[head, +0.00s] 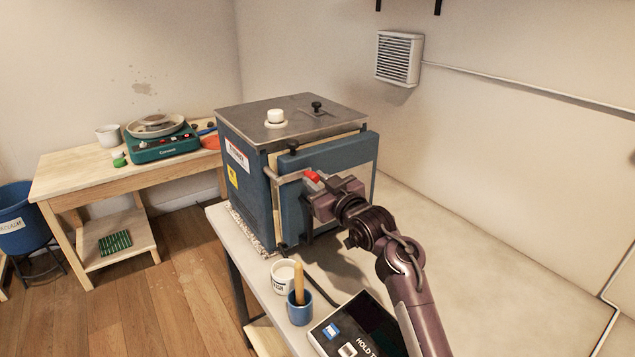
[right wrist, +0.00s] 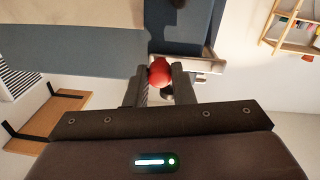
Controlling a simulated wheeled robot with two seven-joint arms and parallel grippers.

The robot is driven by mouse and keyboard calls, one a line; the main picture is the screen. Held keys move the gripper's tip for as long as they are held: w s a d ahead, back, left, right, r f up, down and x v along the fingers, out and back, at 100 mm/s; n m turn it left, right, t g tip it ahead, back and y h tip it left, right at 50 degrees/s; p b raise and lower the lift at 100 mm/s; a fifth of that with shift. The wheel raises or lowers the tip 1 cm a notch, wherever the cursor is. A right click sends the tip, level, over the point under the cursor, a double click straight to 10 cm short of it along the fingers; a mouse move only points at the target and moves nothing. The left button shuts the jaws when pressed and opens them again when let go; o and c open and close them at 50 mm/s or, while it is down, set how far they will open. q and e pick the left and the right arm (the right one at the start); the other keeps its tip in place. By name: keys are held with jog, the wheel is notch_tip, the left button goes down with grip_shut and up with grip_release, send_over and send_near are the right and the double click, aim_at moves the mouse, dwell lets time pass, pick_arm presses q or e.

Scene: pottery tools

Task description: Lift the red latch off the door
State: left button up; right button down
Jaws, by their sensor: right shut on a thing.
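The red latch (head: 312,177) is at the front of the blue kiln (head: 247,190), near the left edge of its door (head: 345,152). My right gripper (head: 316,186) is at the latch. In the right wrist view the red knob of the latch (right wrist: 160,71) sits between the two fingers of my right gripper (right wrist: 160,84), which are shut on it. A metal bar (head: 286,177) runs from the kiln's corner towards the latch. The gripper hides part of the door and the latch's lower part. My left gripper is not in view.
The kiln stands on a pale table (head: 252,258). A white cup (head: 283,274), a blue cup (head: 300,309) with a wooden stick and a control box (head: 358,325) stand in front. A wooden bench (head: 80,180) is at the left. The table's right side is clear.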

jog(key=shift+r, duration=0.1)
notch_tip(320, 180, up, 2)
jog(key=n, duration=0.2)
jog(key=n+b, duration=0.1)
jog(key=n, duration=0.1)
jog(key=shift+s+a+r, duration=0.1)
jog(key=shift+a+r, duration=0.05)
jog(key=shift+s+a+r+n+y+b, duration=0.2)
jog(key=shift+s+a+r+n+b, duration=0.75)
jog(key=shift+n, duration=1.65)
jog(key=shift+s+a+r+n+y+b, duration=0.2)
jog(key=shift+s+a+r+n+b, duration=0.25)
jog(key=shift+a+n+b, duration=1.2)
jog(key=shift+s+a+r+n+y+b, duration=0.2)
jog(key=shift+s+a+r+n+b, duration=0.35)
jog(key=shift+n+b, duration=2.05)
jog(key=shift+d+r+n+p, duration=0.1)
jog(key=shift+r+n+p, duration=0.05)
jog(key=shift+n+p, duration=0.85)
jog(key=c, duration=1.2)
grip_release()
jog(key=shift+s, duration=0.1)
jog(key=shift+c, duration=0.2)
